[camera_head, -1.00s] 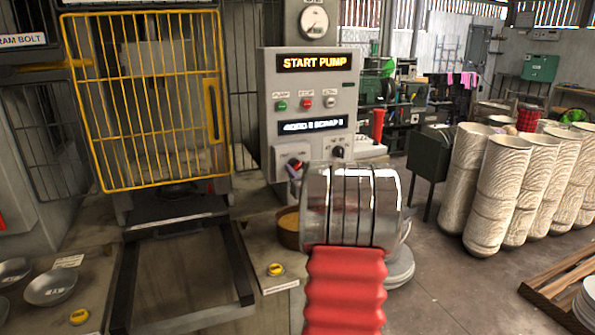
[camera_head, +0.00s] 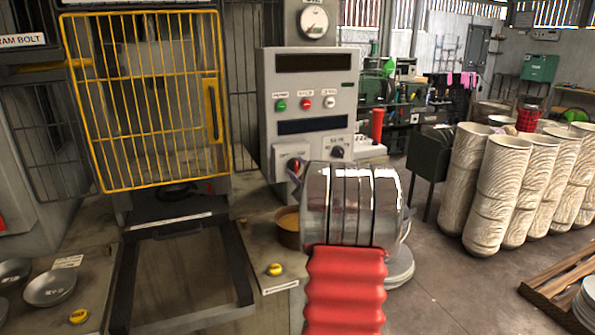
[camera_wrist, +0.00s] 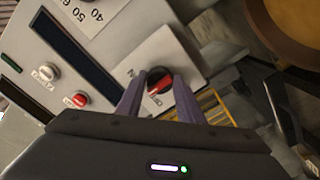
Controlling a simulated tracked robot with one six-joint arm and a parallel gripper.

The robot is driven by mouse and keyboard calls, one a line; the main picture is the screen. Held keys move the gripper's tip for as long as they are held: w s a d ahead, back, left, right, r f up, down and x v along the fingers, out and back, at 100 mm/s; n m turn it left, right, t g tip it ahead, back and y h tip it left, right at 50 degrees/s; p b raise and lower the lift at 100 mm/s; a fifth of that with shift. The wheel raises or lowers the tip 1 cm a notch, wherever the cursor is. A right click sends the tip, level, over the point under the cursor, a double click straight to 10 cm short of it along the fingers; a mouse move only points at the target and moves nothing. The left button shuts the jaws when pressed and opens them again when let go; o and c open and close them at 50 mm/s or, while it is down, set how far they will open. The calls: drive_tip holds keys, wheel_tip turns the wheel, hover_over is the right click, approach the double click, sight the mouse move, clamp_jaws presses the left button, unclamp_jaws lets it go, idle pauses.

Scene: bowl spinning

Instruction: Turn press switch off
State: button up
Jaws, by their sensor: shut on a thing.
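The press switch (camera_wrist: 158,84) is a dark round knob with a red pointer, on a pale plate of the control panel. In the wrist view it sits between the two fingertips of my gripper (camera_wrist: 160,96), which is shut on it. In the head view my gripper (camera_head: 293,168) reaches the lower left of the grey control panel (camera_head: 268,104).
A second black knob (camera_head: 338,153) sits right of my fingers. Green, red and white buttons (camera_head: 305,103) are above. A yellow cage gate (camera_head: 150,100) stands left. A brown bowl (camera_head: 288,228) is below the panel, close to my gripper.

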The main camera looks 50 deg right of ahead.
drive_tip(key=n, duration=0.4)
drive_tip(key=shift+w+a+n, duration=0.15)
drive_tip(key=shift+n, duration=0.25)
drive_tip(key=n, duration=0.4)
drive_tip(key=shift+n, duration=0.3)
drive_tip(key=o, duration=1.1)
drive_tip(key=shift+c, duration=0.2)
